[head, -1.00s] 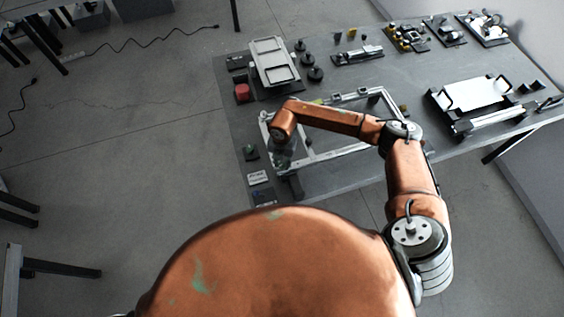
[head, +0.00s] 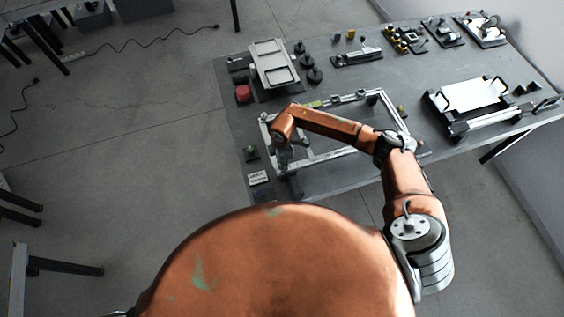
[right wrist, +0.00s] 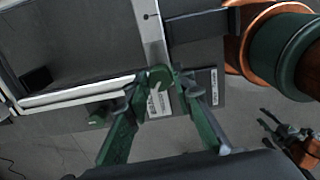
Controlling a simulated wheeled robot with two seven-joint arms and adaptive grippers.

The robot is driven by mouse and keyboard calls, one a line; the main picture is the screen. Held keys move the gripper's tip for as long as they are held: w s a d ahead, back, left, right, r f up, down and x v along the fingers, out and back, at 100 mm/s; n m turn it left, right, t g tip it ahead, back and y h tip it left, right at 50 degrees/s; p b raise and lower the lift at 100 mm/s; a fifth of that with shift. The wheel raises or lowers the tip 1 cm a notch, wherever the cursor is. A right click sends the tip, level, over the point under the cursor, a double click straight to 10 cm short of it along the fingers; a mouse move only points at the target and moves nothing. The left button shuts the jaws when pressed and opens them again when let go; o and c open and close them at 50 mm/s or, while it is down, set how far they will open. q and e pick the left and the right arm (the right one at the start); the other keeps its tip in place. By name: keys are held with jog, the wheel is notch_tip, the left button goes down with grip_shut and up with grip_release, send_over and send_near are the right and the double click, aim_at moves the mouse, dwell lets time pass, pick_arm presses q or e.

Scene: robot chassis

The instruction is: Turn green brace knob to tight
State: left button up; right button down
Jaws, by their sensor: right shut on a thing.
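The green brace knob (right wrist: 160,76) is at the corner of the pale metal frame (right wrist: 152,38) in the right wrist view. My right gripper (right wrist: 160,84) has a finger on either side of it and is shut on it. In the head view the frame (head: 345,98) lies on the table, and my right gripper (head: 285,160) reaches down at its near left corner; my arm hides the knob there. The knob's turn angle cannot be read. My left gripper (right wrist: 280,127) hangs at the lower right of the wrist view, small and dark, its fingers apart and empty.
Another green knob (head: 251,152) sits on a dark block left of the frame. A white label (head: 258,178) lies below it. A red button (head: 243,93) and a tray (head: 273,62) stand behind. A white-topped fixture (head: 473,95) is at right. The frame's inside is largely clear.

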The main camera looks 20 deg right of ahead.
jog(key=shift+w+r+m+p, duration=0.1)
jog(key=shift+m+p, duration=0.9)
jog(key=shift+m, duration=1.3)
jog(key=c, duration=1.7)
grip_release()
jog(key=shift+o, duration=0.2)
notch_tip(320, 180, up, 12)
